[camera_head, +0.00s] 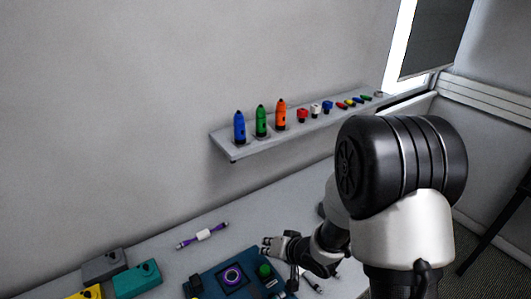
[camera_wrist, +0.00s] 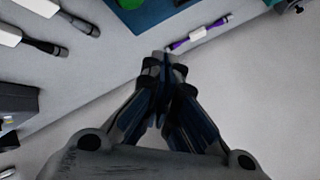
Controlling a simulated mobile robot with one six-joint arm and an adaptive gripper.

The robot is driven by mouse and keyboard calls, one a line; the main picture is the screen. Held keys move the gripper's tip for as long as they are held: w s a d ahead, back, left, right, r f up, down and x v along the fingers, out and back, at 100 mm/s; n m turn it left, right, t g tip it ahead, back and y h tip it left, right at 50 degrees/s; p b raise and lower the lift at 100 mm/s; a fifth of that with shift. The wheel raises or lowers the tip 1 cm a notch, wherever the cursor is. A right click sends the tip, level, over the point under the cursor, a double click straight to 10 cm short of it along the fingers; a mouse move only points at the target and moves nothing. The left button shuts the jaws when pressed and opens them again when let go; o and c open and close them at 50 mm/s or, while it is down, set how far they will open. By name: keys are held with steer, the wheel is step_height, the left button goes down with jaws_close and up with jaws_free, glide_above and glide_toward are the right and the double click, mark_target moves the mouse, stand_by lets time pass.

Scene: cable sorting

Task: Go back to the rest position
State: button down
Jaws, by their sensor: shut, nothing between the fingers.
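My gripper (camera_wrist: 165,60) is shut with nothing between its fingertips in the wrist view. In the head view my gripper (camera_head: 268,246) is above the table near the dark blue board, left of my arm. A purple cable with a white middle (camera_head: 203,235) lies on the table to the left of the gripper. The cable also shows in the wrist view (camera_wrist: 198,35), beyond the fingertips and apart from them. My arm hides part of the table on the right.
A wall shelf (camera_head: 235,152) holds blue (camera_head: 239,127), green (camera_head: 261,121) and orange (camera_head: 281,114) bottle-like items and several small coloured pieces. Teal (camera_head: 137,280), grey (camera_head: 103,267) and yellow (camera_head: 84,293) blocks stand at lower left. White-and-black cables (camera_wrist: 40,42) lie at upper left in the wrist view.

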steer(key=s+d+r+h+b, duration=0.1)
steer(key=s+d+r+h, duration=0.2)
steer(key=d+r, duration=0.45)
steer(key=s+d+r+h+b, duration=0.1)
steer(key=s+d+r+h, duration=0.25)
steer(key=d+r, duration=0.35)
steer(key=s+r+g+b, duration=0.1)
steer(key=s+r, duration=0.1)
steer(key=s, duration=0.7)
steer(key=s+a+r+n+g+b, duration=0.1)
steer(key=s+r, duration=0.2)
steer(key=s, duration=0.7)
steer(key=shift+s, duration=0.3)
steer(key=shift+y, duration=0.25)
